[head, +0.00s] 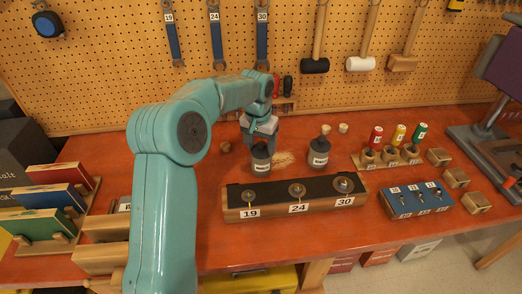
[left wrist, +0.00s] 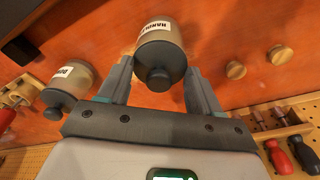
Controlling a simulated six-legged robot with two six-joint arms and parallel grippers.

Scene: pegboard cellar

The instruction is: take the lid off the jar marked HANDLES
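My left gripper (head: 262,138) is directly above this jar, pointing down. In the left wrist view its two fingers (left wrist: 160,85) are apart, one on each side of the lid. I cannot tell whether they touch it. My right gripper is not in view.
A second labelled jar (head: 319,155) stands close to the right. The pegboard (head: 120,60) rises behind.

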